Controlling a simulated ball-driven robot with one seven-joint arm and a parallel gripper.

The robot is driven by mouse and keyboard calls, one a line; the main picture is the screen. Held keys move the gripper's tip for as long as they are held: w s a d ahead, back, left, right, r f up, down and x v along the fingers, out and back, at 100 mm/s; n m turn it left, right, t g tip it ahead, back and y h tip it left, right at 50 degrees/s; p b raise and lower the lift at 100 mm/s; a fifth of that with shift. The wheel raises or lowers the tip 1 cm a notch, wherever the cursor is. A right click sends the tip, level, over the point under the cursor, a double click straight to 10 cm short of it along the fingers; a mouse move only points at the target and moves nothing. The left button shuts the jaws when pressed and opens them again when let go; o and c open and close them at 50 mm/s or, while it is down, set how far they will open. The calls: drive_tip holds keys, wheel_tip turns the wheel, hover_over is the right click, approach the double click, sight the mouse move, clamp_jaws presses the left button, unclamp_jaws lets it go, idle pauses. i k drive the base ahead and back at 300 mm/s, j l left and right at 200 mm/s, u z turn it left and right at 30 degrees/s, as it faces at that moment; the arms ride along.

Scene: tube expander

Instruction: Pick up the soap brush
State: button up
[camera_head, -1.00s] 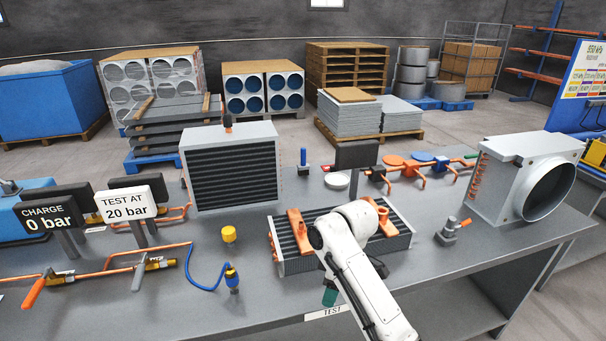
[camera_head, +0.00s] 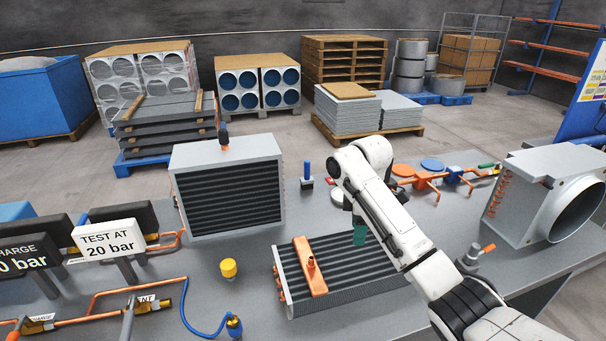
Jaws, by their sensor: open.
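I cannot single out the soap brush with certainty. A small upright item with a blue handle and dark base (camera_head: 307,174) stands on the bench right of the large finned grey unit, and may be it. My white arm rises from the lower right across the bench. The teal tip of my gripper (camera_head: 360,235) shows below the arm, over the flat finned coil. The rest of my gripper is hidden behind the arm links. My gripper is open and clearly apart from the blue-handled item.
The finned coil (camera_head: 345,290) with an orange bar (camera_head: 311,267) lies mid-bench. The large finned unit (camera_head: 230,185) stands behind left. A yellow-capped item (camera_head: 228,268), signs (camera_head: 108,240) and copper pipes fill the left. A ducted housing (camera_head: 550,200) stands right. My arm partly covers a white dish (camera_head: 337,196).

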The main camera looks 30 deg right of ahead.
sight(307, 183)
drive_tip(key=i+l, duration=0.2)
drive_tip(key=i, duration=0.3)
drive_tip(key=i+l, duration=0.2)
drive_tip(key=i, duration=0.25)
drive_tip(key=i+l, duration=0.25)
drive_tip(key=i, duration=0.25)
